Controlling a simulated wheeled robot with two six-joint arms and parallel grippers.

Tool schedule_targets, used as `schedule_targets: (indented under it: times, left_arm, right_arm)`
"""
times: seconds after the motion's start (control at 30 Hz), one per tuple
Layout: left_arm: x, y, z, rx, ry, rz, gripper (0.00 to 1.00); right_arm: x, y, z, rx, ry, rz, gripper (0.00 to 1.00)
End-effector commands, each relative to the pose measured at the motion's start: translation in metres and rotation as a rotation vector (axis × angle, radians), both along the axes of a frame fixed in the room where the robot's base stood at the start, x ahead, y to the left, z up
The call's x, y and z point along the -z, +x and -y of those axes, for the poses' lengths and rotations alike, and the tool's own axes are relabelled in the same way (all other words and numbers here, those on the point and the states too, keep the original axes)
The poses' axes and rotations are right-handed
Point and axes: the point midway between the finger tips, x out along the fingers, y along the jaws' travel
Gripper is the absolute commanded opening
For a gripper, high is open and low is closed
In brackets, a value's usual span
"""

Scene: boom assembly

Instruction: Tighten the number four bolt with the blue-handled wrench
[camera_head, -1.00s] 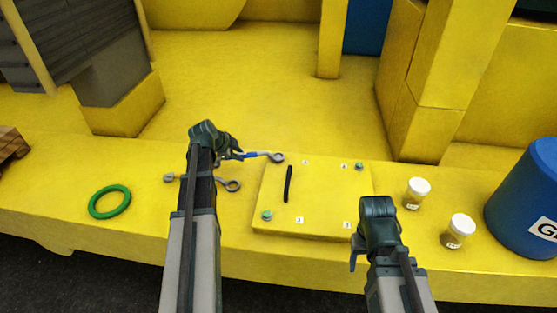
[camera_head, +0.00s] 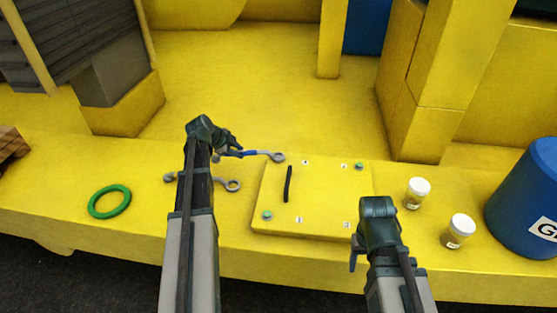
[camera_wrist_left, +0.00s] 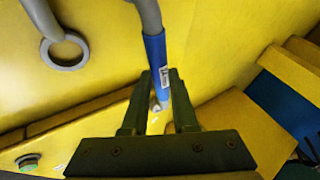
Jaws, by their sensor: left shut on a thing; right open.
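The blue-handled wrench (camera_head: 250,153) is held low over the yellow surface, its right ring end (camera_head: 278,157) at the upper-left corner of the raised yellow plate (camera_head: 325,195). My left gripper (camera_head: 235,149) is shut on its blue handle. In the left wrist view the handle (camera_wrist_left: 155,55) passes between the fingers (camera_wrist_left: 158,76). The plate bears green bolts at upper right (camera_head: 359,166) and lower left (camera_head: 267,215). Its number labels are too small to read surely. Whether a bolt sits under the ring is unclear.
A second wrench (camera_head: 232,185) lies partly behind my left arm; its ring (camera_wrist_left: 65,50) shows in the left wrist view. A black rod (camera_head: 288,184) lies on the plate. A green ring (camera_head: 110,201) is at left. Two white-lidded jars (camera_head: 418,193) (camera_head: 459,231) and a blue barrel (camera_head: 528,200) stand right.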

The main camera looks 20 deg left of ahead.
Motion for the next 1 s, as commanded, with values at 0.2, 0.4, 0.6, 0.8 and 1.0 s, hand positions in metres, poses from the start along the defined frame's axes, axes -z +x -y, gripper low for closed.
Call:
schedule_targets:
  times: [0.2, 0.4, 0.6, 0.8, 1.0]
  left_arm:
    - [-0.0004, 0.0017, -0.0009, 0.010, 0.001, 0.003, 0.00]
    - [-0.0005, 0.0024, -0.0013, 0.011, 0.001, 0.003, 0.00]
    - [-0.0009, 0.0083, -0.0044, 0.046, 0.004, 0.003, 0.00]
    - [-0.0010, 0.0103, -0.0051, 0.071, 0.007, 0.004, 0.00]
    - [-0.0010, 0.0101, -0.0052, 0.070, 0.007, 0.005, 0.00]
  right_arm:
    - [-0.0001, 0.0000, 0.0000, 0.000, 0.000, 0.000, 0.60]
    - [-0.0001, 0.0000, 0.0000, 0.000, 0.000, 0.000, 0.60]
    - [-0.0006, 0.0000, 0.0000, 0.000, 0.000, 0.000, 0.60]
    - [-0.0008, 0.0001, 0.0000, 0.000, 0.000, 0.000, 0.60]
    - [-0.0007, 0.0000, 0.0000, 0.000, 0.000, 0.000, 0.60]
